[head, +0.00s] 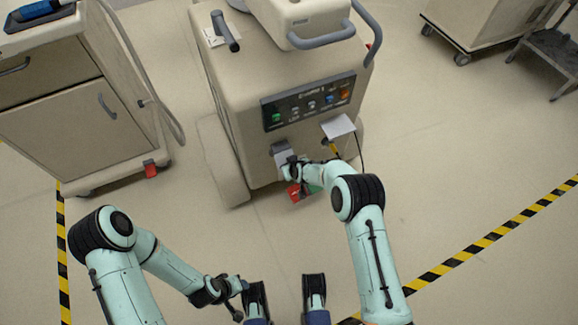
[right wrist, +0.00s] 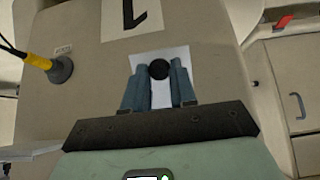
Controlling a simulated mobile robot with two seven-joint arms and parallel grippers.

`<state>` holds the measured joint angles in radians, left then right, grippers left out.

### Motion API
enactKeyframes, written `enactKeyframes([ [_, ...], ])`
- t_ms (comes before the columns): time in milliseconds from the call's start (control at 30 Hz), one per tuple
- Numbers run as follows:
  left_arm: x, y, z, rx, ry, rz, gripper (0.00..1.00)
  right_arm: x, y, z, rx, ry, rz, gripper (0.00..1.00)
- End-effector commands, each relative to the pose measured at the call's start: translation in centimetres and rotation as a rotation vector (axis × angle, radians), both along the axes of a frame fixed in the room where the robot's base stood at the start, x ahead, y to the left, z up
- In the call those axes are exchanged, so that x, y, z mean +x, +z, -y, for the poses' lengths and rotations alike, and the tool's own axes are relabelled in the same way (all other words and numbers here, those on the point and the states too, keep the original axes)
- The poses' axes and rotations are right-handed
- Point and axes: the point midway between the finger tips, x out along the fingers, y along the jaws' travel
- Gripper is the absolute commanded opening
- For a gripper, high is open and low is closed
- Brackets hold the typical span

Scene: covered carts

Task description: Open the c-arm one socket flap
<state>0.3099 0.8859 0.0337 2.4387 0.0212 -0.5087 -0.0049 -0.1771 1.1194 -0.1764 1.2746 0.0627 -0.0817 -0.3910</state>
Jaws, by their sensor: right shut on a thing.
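The c-arm cart (head: 236,75) stands at the centre with a dark control panel on its front. Low on that front, left of middle, a pale flap (head: 281,152) shows beside my right gripper (head: 292,168). In the right wrist view, the right gripper (right wrist: 159,84) is shut on a round black knob (right wrist: 159,69) in front of the white flap (right wrist: 178,55). A label with a "1" (right wrist: 132,15) is near it. The fingers hide part of the flap, and I cannot tell its angle. My left gripper (head: 237,290) is low, away from the cart; its fingers are unclear.
A raised white flap (head: 338,126) is right of the held one, with a yellow plug (right wrist: 61,69) and cable below it. A drawer cart (head: 75,110) stands left. Yellow-black tape (head: 485,242) crosses clear floor.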

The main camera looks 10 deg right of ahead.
Motion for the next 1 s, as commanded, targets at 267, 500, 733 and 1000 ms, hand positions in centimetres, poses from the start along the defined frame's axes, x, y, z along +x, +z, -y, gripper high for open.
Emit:
enactKeyframes([
  [267,0.18,-0.18,-0.1,0.002,0.002,0.004,0.43,-0.23,0.52,0.05,-0.031,0.002,-0.095,0.0],
  [500,0.26,-0.2,-0.13,0.004,0.003,0.006,0.43,-0.33,0.56,0.11,-0.037,0.001,-0.116,0.0],
  [733,0.27,-0.19,-0.14,0.003,0.003,0.007,0.43,-0.36,0.52,0.12,-0.037,0.001,-0.116,0.0],
  [1000,0.27,-0.19,-0.14,0.004,0.003,0.006,0.43,-0.29,0.57,0.1,-0.037,0.001,-0.113,0.5],
])
